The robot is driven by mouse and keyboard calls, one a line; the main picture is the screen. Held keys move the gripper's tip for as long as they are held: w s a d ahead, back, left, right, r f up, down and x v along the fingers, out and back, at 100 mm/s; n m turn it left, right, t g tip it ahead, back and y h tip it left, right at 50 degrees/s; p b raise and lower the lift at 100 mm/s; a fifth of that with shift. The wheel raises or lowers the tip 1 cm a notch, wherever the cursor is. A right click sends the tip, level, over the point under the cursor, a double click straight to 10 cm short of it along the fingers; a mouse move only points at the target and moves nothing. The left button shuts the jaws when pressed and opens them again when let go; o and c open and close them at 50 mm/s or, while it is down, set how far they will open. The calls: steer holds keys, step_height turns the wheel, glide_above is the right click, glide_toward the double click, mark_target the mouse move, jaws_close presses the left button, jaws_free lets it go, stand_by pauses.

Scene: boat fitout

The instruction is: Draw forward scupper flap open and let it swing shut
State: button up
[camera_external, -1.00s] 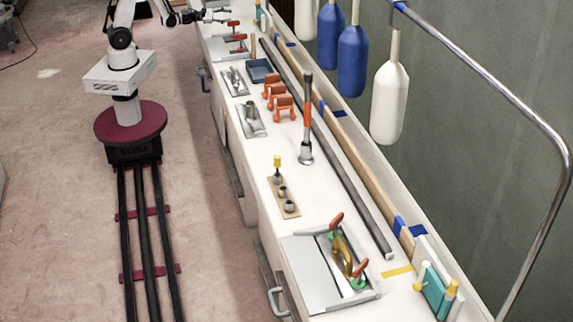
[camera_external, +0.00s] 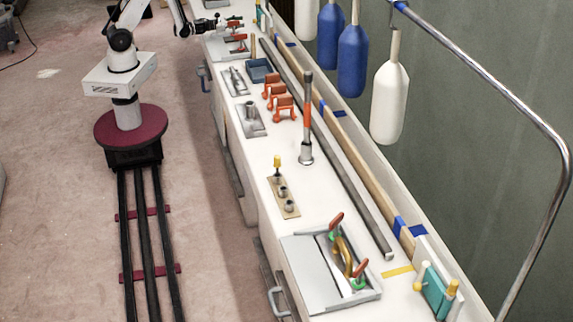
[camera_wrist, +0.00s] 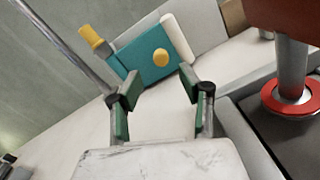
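A teal plate (camera_wrist: 150,55) with a round yellow knob (camera_wrist: 161,57) on its face shows in the wrist view, taken to be the scupper flap. A second yellow peg (camera_wrist: 92,37) sticks out at its upper left and a white cylinder (camera_wrist: 177,38) stands at its right. My gripper (camera_wrist: 160,92) is open and empty, its two fingers apart, with the plate and knob beyond the gap. In the external view my gripper (camera_external: 222,24) is at the far end of the bench, small and hard to make out.
A red clamp handle on a post with a red ring (camera_wrist: 288,97) stands close at the right in the wrist view. A similar teal unit (camera_external: 436,292) sits at the bench's near end. Hanging fenders (camera_external: 352,60) and a chrome rail (camera_external: 500,95) line the right side.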

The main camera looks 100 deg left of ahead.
steer(key=x, duration=0.7)
steer(key=shift+w+b, duration=0.15)
steer(key=shift+b, duration=0.15)
jaws_close()
